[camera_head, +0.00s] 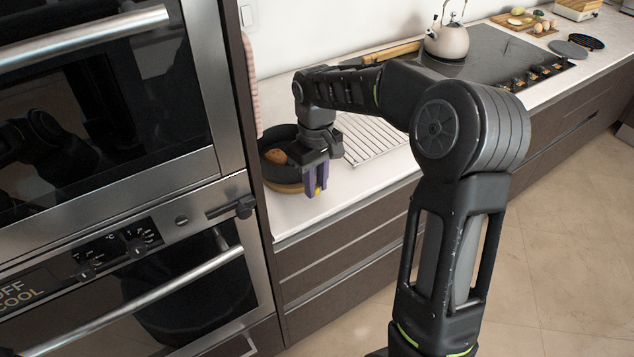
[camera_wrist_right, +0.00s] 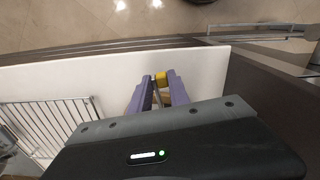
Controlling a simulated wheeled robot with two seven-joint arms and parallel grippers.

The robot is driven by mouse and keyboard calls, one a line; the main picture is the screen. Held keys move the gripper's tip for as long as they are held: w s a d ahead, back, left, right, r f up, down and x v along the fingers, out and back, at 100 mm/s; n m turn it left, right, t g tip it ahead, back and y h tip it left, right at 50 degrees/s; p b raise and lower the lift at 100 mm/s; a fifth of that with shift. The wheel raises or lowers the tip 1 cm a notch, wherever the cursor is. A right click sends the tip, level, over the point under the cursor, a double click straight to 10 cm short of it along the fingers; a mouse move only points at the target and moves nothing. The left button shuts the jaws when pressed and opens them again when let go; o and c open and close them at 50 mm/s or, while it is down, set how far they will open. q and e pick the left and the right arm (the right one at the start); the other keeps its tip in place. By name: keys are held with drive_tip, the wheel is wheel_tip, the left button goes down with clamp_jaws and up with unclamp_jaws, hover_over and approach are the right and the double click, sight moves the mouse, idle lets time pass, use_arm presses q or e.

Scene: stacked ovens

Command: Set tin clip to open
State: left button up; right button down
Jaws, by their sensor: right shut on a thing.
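A dark round tin (camera_head: 275,141) with a brown-gold lower rim stands on the counter beside the oven column, with a brown rounded item (camera_head: 276,156) in it. My right gripper (camera_head: 318,187) is at the tin's right front side, its purple fingers pointing down. The fingers are shut on a small yellow piece (camera_wrist_right: 161,78), at the fingertips in the wrist view. I cannot tell for sure that this is the tin's clip; no other clip shows. The gripper hides part of the tin. My left gripper is not in view.
A wire rack (camera_head: 372,138) lies on the counter right of the tin. Stacked ovens (camera_head: 110,110) rise at the left, with a dark handle-like part (camera_head: 243,207) jutting out near the tin. A kettle (camera_head: 447,42) stands on the hob. Counter in front of the rack is clear.

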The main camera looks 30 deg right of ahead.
drive_tip(key=c, duration=1.4)
unclamp_jaws()
drive_tip(key=shift+o, duration=0.2)
wheel_tip(320, 180, up, 8)
drive_tip(key=shift+f+b, duration=0.1)
drive_tip(key=shift+b, duration=0.3)
